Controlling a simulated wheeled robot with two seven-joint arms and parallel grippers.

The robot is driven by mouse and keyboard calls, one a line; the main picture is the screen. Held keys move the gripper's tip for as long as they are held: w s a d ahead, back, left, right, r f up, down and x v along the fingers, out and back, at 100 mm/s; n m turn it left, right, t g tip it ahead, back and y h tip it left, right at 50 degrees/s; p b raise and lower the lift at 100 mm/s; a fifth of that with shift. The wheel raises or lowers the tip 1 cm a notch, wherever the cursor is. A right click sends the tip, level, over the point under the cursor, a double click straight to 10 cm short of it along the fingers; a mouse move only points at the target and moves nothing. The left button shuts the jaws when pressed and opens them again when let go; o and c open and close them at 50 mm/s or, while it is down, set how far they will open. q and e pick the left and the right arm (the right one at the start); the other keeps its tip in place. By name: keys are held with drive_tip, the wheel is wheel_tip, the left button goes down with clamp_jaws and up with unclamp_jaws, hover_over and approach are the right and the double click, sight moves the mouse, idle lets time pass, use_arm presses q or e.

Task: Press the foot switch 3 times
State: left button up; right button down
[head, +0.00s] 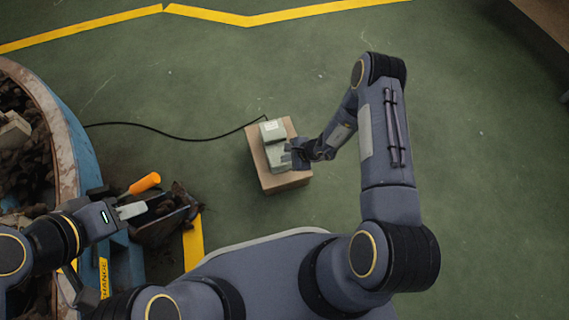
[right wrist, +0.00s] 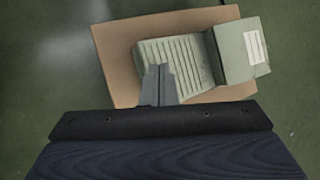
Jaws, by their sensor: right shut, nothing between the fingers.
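The foot switch (head: 272,131) is a grey-green housing with a pale label and a ribbed pedal. It sits on a brown block (head: 285,183) near the middle of the head view. In the right wrist view, the ribbed pedal (right wrist: 186,58) and the labelled housing (right wrist: 240,48) show clearly. My right gripper (head: 297,154) is shut and empty, with its fingertips (right wrist: 158,80) over the pedal's near edge. I cannot tell whether they touch the pedal. My left gripper (head: 128,210) is at the lower left, away from the switch; its finger opening is unclear.
A blue, rusty-rimmed round container (head: 68,135) with dark lumps stands at the left. An orange handle (head: 145,183) and a dark scoop (head: 165,216) lie by my left gripper. A black cable (head: 180,137) runs from the switch leftward. Green floor around the block is mostly clear.

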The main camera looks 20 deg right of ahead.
drive_tip(key=shift+w+r+p, duration=0.25)
drive_tip(key=shift+r+p, duration=0.45)
drive_tip(key=shift+r, duration=0.55)
drive_tip(key=shift+w+r+p, duration=0.2)
drive_tip(key=shift+r+p, duration=0.5)
drive_tip(key=shift+r, duration=0.55)
